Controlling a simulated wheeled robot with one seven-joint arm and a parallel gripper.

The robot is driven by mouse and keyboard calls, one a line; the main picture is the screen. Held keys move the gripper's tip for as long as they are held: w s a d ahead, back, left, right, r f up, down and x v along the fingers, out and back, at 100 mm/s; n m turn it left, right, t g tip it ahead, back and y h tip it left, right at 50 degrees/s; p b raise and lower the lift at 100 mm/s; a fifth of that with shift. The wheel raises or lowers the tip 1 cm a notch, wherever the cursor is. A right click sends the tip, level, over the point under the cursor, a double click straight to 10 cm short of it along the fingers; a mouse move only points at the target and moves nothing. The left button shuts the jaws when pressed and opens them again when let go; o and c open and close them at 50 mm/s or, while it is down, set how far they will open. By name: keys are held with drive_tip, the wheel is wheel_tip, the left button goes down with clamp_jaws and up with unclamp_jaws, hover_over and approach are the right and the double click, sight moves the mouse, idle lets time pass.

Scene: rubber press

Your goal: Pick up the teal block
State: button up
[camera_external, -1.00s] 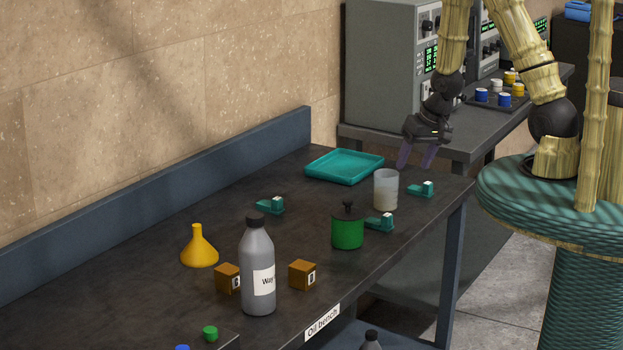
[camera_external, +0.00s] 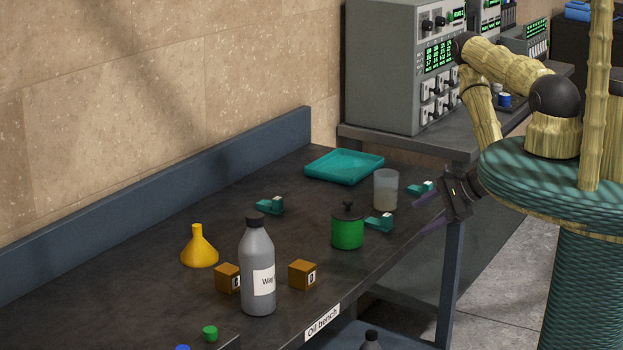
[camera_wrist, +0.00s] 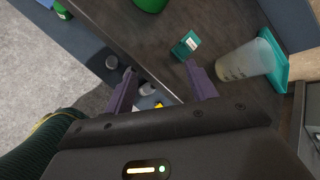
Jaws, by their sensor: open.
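Three small teal blocks with white labels lie on the dark bench: one at the middle left (camera_external: 270,206), one beside the green pot (camera_external: 380,222), and one near the right end (camera_external: 420,188). My gripper (camera_external: 430,212) is open and empty by the bench's right front edge, close to the right-end block. In the wrist view a teal block (camera_wrist: 185,45) lies ahead of my open gripper (camera_wrist: 162,88), nearer the right finger and apart from it. I cannot tell which of the three this is.
A translucent cup (camera_external: 386,190) stands close to the right-end block; it also shows in the wrist view (camera_wrist: 244,62). A teal tray (camera_external: 344,167) lies behind. A grey bottle (camera_external: 257,270), brown cubes (camera_external: 302,275) and a yellow funnel (camera_external: 199,247) stand further left.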

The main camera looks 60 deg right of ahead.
drive_tip(key=s+m+t+h, duration=0.1)
drive_tip(key=m, duration=0.3)
drive_tip(key=s+r+m+t+h+p, duration=0.1)
drive_tip(key=s+m, duration=0.1)
drive_tip(key=m, duration=0.2)
drive_tip(key=s+m+t+h, duration=0.1)
drive_tip(key=s+m, duration=0.1)
drive_tip(key=m, duration=0.3)
drive_tip(key=shift+a+r+t+h+p, duration=0.15)
drive_tip(key=shift+t+h+p, duration=0.15)
drive_tip(key=shift+h, duration=0.1)
drive_tip(key=b, duration=1.1)
approach(390, 222)
drive_tip(key=x, duration=0.5)
drive_tip(key=shift+w+f, duration=0.25)
drive_tip(key=shift+f, duration=0.05)
drive_tip(key=shift+w+r, duration=0.1)
drive_tip(key=shift+w, duration=0.05)
